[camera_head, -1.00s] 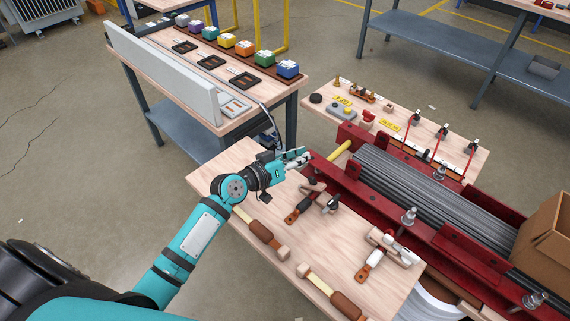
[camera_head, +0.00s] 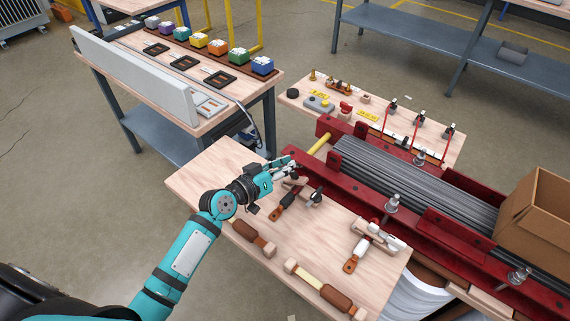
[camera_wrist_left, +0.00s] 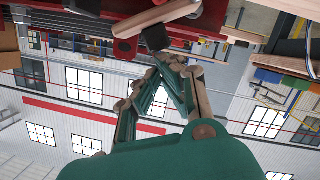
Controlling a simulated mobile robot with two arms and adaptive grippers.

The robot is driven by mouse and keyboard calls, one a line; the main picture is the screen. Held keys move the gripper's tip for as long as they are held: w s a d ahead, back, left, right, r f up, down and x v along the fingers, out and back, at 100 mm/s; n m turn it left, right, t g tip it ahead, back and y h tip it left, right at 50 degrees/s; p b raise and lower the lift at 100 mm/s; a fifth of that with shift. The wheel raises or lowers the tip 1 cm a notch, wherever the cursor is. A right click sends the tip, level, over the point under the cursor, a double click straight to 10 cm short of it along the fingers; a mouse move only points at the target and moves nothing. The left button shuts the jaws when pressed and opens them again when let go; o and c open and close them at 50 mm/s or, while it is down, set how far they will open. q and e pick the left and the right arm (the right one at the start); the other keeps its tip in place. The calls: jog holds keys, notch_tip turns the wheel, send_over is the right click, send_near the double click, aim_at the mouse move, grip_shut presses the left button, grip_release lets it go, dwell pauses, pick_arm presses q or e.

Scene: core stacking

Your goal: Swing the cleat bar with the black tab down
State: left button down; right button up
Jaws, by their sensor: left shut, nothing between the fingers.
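My left gripper (camera_head: 290,170) is shut and empty at the near red rail of the rack (camera_head: 345,188), by its left end. Close to its fingertips is a wooden cleat bar, partly hidden in the head view, beside a brown handle (camera_head: 284,199) and a dark knob (camera_head: 314,197). In the left wrist view the fingertips (camera_wrist_left: 172,60) are just below a black tab (camera_wrist_left: 155,38), with a rounded wooden bar (camera_wrist_left: 157,18) above. I cannot tell if they touch. A second cleat with a pale bar (camera_head: 378,236) is farther right. My right gripper is out of view.
Dark rods (camera_head: 420,185) fill the rack, and a cardboard box (camera_head: 545,212) stands at right. Small bins stand on the back bench (camera_head: 200,125). The table's left part is clear.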

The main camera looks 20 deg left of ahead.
pick_arm(q)
jog(key=shift+s+d+m+p, duration=0.15)
jog(key=shift+d+m+p, duration=0.25)
jog(key=shift+m, duration=0.1)
jog(key=shift+s+d+f+m+y+p, duration=0.2)
jog(key=shift+d+m+y+p, duration=0.15)
jog(key=shift+m+p, duration=0.2)
jog(key=shift+s+d+f+m+y+p, duration=0.15)
jog(key=shift+d+m+y+p, duration=0.1)
jog(key=shift+d+m+p, duration=0.3)
jog(key=shift+d+f+p, duration=0.15)
jog(key=shift+f+p, duration=0.1)
jog(key=shift+p, duration=0.1)
jog(key=shift+s+d+f, duration=0.1)
jog(key=shift+d+f, duration=0.1)
